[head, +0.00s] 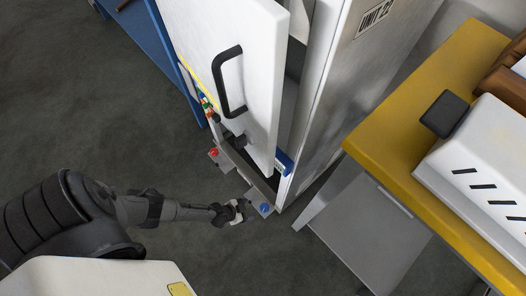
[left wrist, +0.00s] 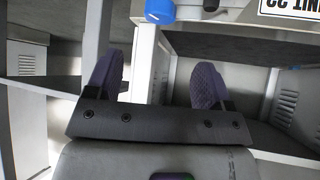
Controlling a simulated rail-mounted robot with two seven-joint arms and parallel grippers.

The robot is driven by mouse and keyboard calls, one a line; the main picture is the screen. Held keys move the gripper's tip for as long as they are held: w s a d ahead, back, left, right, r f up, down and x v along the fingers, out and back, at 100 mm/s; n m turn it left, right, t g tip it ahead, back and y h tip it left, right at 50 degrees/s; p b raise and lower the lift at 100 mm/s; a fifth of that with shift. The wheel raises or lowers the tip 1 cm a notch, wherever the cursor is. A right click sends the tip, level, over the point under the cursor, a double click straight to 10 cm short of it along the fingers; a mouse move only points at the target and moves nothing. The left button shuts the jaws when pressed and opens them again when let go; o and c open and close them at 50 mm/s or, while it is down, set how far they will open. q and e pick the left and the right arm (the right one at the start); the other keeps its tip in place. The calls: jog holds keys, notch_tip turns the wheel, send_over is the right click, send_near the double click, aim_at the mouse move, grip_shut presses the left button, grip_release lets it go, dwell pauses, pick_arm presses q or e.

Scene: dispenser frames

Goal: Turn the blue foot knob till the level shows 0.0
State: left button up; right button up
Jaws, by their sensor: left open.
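The blue foot knob (head: 265,208) is at the near bottom corner of the white cabinet, low by the floor. In the left wrist view the blue knob (left wrist: 160,11) shows at the top edge, partly cut off, beyond the fingertips. My left gripper (head: 238,211) is just left of the knob and apart from it. In the left wrist view its two dark ridged fingers (left wrist: 157,82) are spread wide with nothing held. A small blue-and-white part (head: 284,162) sits low on the cabinet; I cannot tell if it is the level, and no reading is legible. My right gripper is out of view.
A red knob (head: 213,152) is at another foot. The cabinet door (head: 225,60) with a black handle stands open above. A yellow-topped table (head: 410,130) and a grey step-like panel (head: 370,235) stand on the right.

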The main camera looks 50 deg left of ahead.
aim_at(264, 207)
pick_arm(q)
jog(key=b+x, duration=0.6)
jog(key=x, duration=0.3)
jog(key=shift+f, duration=0.1)
jog(key=shift+b+x, duration=0.65)
jog(key=shift+x, duration=0.35)
jog(key=shift+d, duration=0.1)
jog(key=shift+c, duration=0.4)
